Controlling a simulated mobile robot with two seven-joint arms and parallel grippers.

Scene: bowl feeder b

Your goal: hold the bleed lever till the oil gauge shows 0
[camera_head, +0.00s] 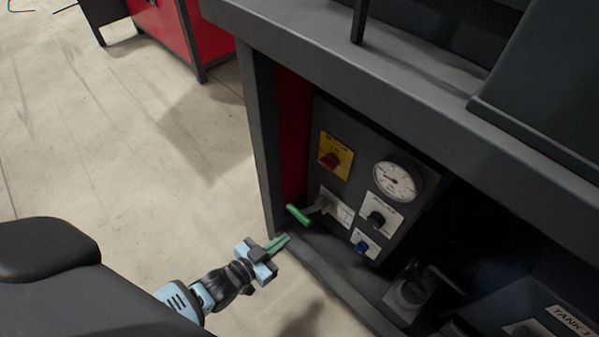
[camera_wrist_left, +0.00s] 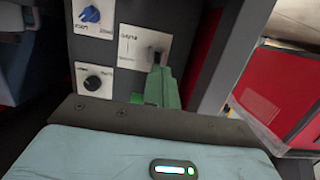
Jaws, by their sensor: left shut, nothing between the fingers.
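In the left wrist view, green shapes (camera_wrist_left: 162,88) overlap in front of the lever's plate (camera_wrist_left: 140,48); I cannot tell fingers from handle there. My right gripper is not in view.
The panel also carries a yellow plate with a red switch (camera_head: 333,157), a black knob (camera_head: 376,219) and a blue knob (camera_head: 361,246). The bench post (camera_head: 262,150) stands left of the lever and the bench top (camera_head: 350,75) overhangs it. Floor at left is clear.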

